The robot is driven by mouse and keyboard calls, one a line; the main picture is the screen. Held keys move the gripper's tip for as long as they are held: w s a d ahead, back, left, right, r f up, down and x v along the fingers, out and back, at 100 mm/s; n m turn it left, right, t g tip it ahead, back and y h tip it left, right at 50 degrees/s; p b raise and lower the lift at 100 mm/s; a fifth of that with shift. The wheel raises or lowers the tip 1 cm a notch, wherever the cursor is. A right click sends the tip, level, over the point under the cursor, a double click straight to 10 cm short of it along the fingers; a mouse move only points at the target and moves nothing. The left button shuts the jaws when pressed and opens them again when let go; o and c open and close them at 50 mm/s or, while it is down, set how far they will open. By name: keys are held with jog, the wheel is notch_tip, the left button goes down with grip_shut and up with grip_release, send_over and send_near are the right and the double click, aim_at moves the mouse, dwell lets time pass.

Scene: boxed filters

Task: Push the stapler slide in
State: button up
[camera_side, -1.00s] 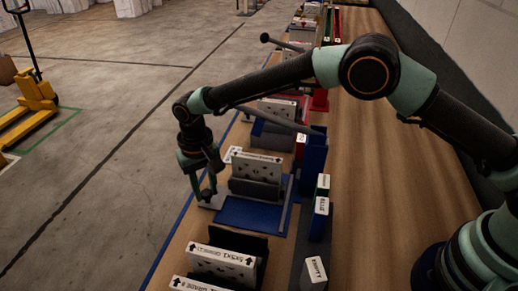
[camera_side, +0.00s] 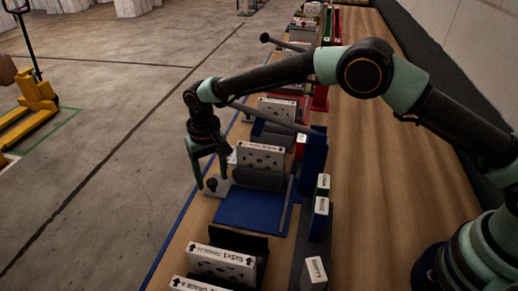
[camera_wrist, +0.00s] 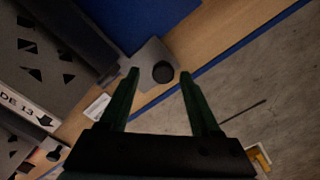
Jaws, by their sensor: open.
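The stapler slide is a grey plate (camera_side: 222,188) with a dark round knob (camera_side: 211,184) at its left end, beside a blue base (camera_side: 252,209). A white boxed filter (camera_side: 261,158) stands upright in a dark holder (camera_side: 260,181) at the plate's far side. My gripper (camera_side: 210,179) is open and points down, with one finger on each side of the knob. In the wrist view the knob (camera_wrist: 162,72) shows between the spread fingertips of my gripper (camera_wrist: 160,72), with gaps on both sides. I cannot tell whether anything touches.
Other boxed filters (camera_side: 221,264) stand in holders nearer the camera. A tall blue block (camera_side: 313,158) and small labelled boxes (camera_side: 320,210) are to the right. A grey bar (camera_side: 270,118) slants behind my gripper. Concrete floor (camera_side: 110,180) lies open to the left.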

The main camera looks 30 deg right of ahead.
jog(key=shift+s, duration=0.1)
jog(key=s+a, duration=0.4)
jog(key=shift+a, duration=0.1)
notch_tip(320, 180, up, 12)
jog(key=s+d+r+t, duration=0.1)
jog(key=s+d+r, duration=0.1)
jog(key=d+r, duration=0.4)
jog(key=s+d+r+t+y, duration=0.1)
jog(key=s+d+r, duration=0.2)
jog(key=d, duration=1)
jog(key=shift+r+t, duration=0.4)
jog(key=shift+r, duration=1.4)
